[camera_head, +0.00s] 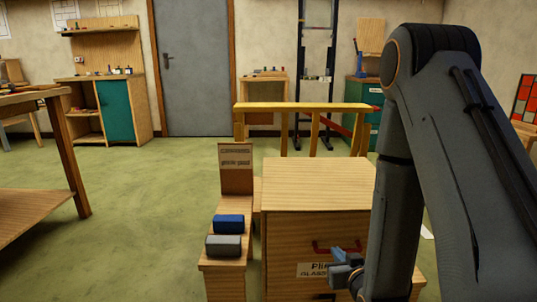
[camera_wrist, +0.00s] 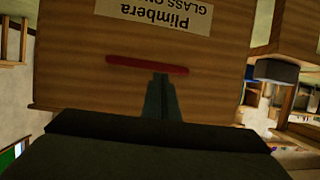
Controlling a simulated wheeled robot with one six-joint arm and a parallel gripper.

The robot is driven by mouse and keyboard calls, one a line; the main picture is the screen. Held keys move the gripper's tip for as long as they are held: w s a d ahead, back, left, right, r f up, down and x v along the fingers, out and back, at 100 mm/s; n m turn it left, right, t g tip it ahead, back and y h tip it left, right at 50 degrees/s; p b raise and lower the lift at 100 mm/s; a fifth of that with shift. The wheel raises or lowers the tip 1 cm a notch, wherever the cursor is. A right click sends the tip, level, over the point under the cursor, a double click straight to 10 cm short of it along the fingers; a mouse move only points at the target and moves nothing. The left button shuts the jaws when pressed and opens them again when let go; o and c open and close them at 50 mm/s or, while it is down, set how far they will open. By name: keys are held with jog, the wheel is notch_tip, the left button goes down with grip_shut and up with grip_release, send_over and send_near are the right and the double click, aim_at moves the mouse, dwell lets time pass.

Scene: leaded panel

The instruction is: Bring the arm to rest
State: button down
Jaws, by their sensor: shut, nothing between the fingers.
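My arm comes down on the right of the head view, large and dark grey. My gripper (camera_head: 346,268) hangs low in front of a wooden box (camera_head: 318,185), beside its red handle (camera_head: 330,246). In the wrist view, where the box is upside down, the shut fingers (camera_wrist: 161,80) point at the red handle (camera_wrist: 147,65). The fingertips end close to the handle; I cannot tell if they touch it. Nothing is held. A label with "GLASS" on it (camera_wrist: 155,12) is on the box face. My arm hides the box's right side in the head view.
A narrow wooden stand left of the box carries a blue block (camera_head: 229,223) and a grey block (camera_head: 223,245). A wooden rail (camera_head: 300,107) stands behind the box. A workbench (camera_head: 35,100) is at the left. Green floor (camera_head: 140,200) between bench and stand is clear.

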jog(key=s+a+r+n+g+y, duration=0.15)
jog(key=s+a+g, duration=0.25)
jog(key=a, duration=0.4)
jog(key=s+a+r+n+g, duration=0.1)
jog(key=s+a+n+g, duration=0.2)
jog(key=a, duration=0.5)
jog(key=s+a+r+g+h, duration=0.1)
jog(key=s+a+r+g, duration=0.15)
jog(key=s, duration=0.45)
jog(key=s+a+r+n+g, duration=0.1)
jog(key=s+r+g, duration=0.15)
jog(key=s, duration=0.55)
jog(key=s+a+r+g+h, duration=0.1)
jog(key=s+a+r+g, duration=0.1)
jog(key=s+r, duration=0.35)
jog(key=s+d+r+m+p, duration=0.1)
jog(key=d+r+m+p, duration=0.2)
jog(key=d+r+p, duration=0.7)
jog(key=s+d+r+m+p, duration=0.1)
jog(key=d+r+m+p, duration=0.2)
jog(key=d+r+p, duration=0.8)
notch_tip(320, 180, up, 4)
jog(key=p, duration=0.9)
jog(key=shift+s, duration=0.2)
jog(key=shift+m+h, duration=0.25)
